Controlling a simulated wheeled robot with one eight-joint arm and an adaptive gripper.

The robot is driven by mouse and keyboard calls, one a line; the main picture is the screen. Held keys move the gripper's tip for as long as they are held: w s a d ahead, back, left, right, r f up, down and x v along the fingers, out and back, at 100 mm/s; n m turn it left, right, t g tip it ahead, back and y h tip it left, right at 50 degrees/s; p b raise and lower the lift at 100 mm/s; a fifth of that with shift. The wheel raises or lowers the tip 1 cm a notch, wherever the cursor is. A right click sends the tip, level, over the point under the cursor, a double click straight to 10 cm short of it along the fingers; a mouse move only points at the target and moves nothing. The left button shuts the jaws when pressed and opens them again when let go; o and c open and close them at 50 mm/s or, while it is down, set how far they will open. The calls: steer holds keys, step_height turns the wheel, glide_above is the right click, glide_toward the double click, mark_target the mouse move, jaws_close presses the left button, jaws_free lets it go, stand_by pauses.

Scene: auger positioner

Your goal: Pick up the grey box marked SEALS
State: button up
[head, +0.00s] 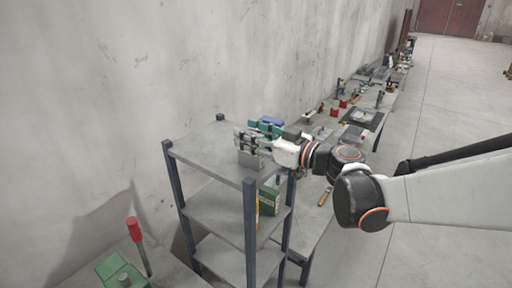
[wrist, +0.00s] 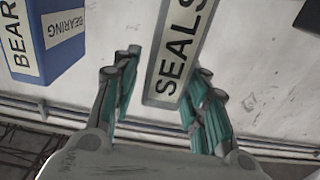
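The grey box marked SEALS (wrist: 176,60) shows in the wrist view between my two fingers, its white label facing the camera. My gripper (wrist: 165,85) has its fingers spread on either side of it. A gap shows between the left finger and the box; the right finger is close to the box, and I cannot tell if it touches. In the head view my gripper (head: 254,140) is at the top shelf, and the grey box (head: 250,160) is partly hidden under the fingers. It appears to stand on the shelf.
A blue box marked BEARING (wrist: 50,40) is close by on the left in the wrist view. A long cluttered bench is behind. Open floor (head: 450,110) is at right.

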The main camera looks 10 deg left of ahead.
jaws_close()
steer(key=shift+r, duration=0.1)
